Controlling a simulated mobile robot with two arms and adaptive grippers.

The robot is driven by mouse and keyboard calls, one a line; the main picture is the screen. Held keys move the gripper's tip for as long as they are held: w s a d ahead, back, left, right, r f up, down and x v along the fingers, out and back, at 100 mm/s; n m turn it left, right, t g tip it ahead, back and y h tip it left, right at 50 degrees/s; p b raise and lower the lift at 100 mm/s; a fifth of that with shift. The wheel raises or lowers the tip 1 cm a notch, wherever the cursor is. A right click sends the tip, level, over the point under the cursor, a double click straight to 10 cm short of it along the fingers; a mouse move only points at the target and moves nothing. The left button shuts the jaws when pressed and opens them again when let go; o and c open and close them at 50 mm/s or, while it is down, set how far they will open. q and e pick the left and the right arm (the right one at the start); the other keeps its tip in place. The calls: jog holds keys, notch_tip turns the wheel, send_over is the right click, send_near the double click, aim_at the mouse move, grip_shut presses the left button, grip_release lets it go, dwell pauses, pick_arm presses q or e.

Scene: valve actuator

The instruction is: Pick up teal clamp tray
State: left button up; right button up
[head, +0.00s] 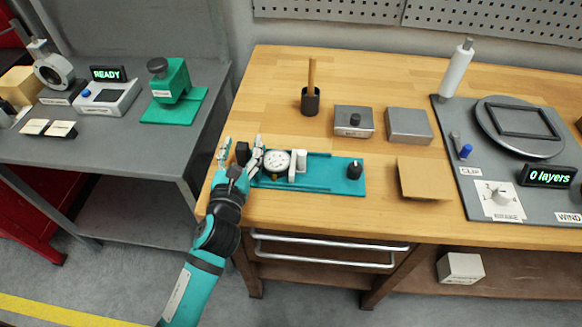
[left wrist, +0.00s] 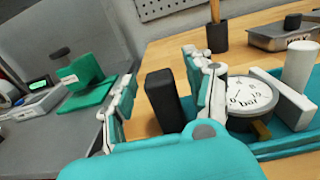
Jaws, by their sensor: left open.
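The teal clamp tray (head: 330,173) lies on the wooden bench near its front left, and its near part shows in the left wrist view (left wrist: 288,146). It carries a round white dial gauge (head: 276,163), a white upright piece (head: 301,160) and a black knob (head: 355,170) at its right end. A black upright block (left wrist: 164,100) stands at the tray's left end; I cannot tell how it joins the tray. My left gripper (head: 241,146) is open, with one finger on each side of this block. The right finger is close beside the dial gauge. My right gripper is not in view.
Behind the tray stand a black cup with a wooden handle (head: 311,98) and two grey boxes (head: 353,121). A tan pad (head: 424,179) lies right of the tray. A grey side table (head: 95,138) with a green device (head: 172,82) stands left, across a gap.

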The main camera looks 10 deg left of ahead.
pick_arm(q)
jog(key=shift+c, duration=0.7)
grip_shut()
jog(key=shift+r, duration=0.25)
